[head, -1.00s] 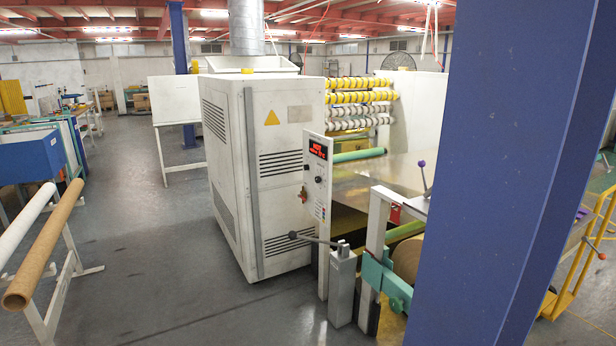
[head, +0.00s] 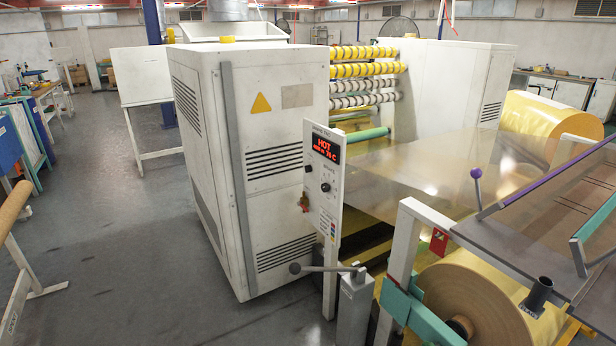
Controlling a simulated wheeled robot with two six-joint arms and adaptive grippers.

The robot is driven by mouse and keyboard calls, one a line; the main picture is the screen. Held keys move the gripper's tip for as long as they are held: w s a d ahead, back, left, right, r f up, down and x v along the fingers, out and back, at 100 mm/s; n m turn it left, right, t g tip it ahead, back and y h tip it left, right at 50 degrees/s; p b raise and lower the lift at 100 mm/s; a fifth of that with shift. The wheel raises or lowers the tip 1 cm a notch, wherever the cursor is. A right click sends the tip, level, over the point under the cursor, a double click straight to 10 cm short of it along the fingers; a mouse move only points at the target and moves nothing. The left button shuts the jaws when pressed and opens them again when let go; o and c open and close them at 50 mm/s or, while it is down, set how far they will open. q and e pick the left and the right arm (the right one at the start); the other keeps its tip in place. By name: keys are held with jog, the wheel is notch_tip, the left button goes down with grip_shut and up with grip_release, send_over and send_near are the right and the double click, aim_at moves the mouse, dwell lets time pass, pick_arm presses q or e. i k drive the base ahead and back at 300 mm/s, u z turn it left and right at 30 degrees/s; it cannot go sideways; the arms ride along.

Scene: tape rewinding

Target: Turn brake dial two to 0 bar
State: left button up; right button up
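A white control panel (head: 324,190) stands in front of the large white machine cabinet in the head view. Its red display (head: 326,148) reads HOT with a temperature below. I cannot tell whether either knob is brake dial two, and no bar scale is readable. Neither gripper is in view.
A lever (head: 325,268) on a grey post stands below the panel. A large yellow tape roll (head: 480,300) and a table with a purple-edged bar (head: 540,180) fill the lower right. Grey floor (head: 130,250) is clear at left. A brown tube (head: 14,210) lies on a rack far left.

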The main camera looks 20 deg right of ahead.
aim_at(325, 187)
jog(key=z, duration=0.35)
jog(key=i, duration=1.3)
jog(key=z, duration=0.75)
jog(key=i, duration=0.3)
jog(key=z, duration=0.05)
